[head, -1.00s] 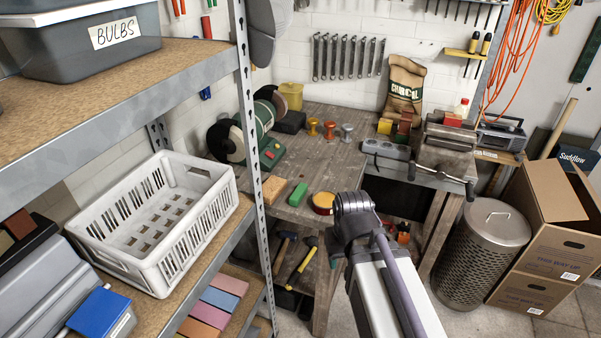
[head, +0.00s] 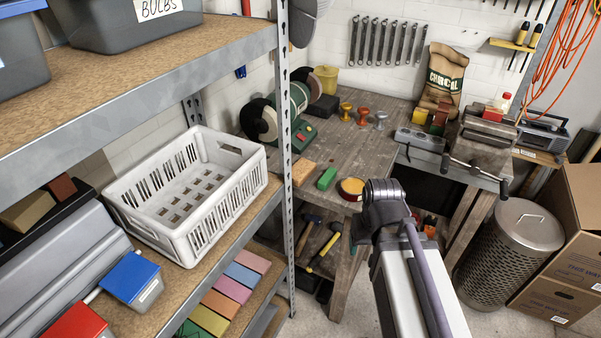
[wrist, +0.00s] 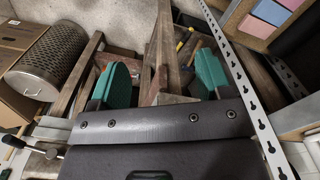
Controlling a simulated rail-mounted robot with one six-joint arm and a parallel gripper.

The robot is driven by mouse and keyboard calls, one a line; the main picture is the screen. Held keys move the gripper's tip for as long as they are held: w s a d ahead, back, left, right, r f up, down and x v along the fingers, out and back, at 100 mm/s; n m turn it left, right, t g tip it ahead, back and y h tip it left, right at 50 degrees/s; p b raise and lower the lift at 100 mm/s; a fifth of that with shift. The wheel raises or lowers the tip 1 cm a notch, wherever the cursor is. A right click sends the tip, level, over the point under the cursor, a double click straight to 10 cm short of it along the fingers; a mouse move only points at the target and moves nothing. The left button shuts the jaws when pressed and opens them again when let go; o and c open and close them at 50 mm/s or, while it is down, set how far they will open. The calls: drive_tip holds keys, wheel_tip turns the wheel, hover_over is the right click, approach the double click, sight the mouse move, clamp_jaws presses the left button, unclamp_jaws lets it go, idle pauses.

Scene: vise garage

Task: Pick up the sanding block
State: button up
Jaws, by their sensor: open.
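A tan-orange block (head: 303,171) lies flat on the wooden workbench (head: 345,140) in the head view, beside a green block (head: 326,178). The tan one looks like the sanding block, but I cannot be sure. In the wrist view my gripper (wrist: 162,78) is open, with two green fingers apart and nothing held between them. Wooden beams and the floor area show beyond the fingers; neither block is recognisable there. In the head view my arm stands in front of the bench and the gripper's fingers are hidden.
A round tin (head: 350,187) sits right of the blocks, and a bench grinder (head: 278,125) stands behind them. A metal shelf upright (head: 284,120) is close on the left, with a white crate (head: 190,195) on the shelf. A perforated metal bin (head: 508,250) stands right.

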drive_tip(key=o, duration=0.4)
drive_tip(key=n+p, duration=0.8)
drive_tip(key=n, duration=1.5)
approach(302, 167)
drive_tip(key=n, duration=0.6)
drive_tip(key=f+b, duration=0.3)
drive_tip(key=b, duration=0.1)
drive_tip(key=f+b, duration=0.2)
drive_tip(key=shift+w+f, duration=0.3)
drive_tip(key=shift+f, duration=0.05)
drive_tip(key=shift+r, duration=0.1)
drive_tip(key=f+b, duration=0.5)
drive_tip(key=shift+s+f+b, duration=0.2)
drive_tip(key=shift+b, duration=0.1)
drive_tip(key=shift+r, duration=0.3)
drive_tip(key=shift+c, duration=0.4)
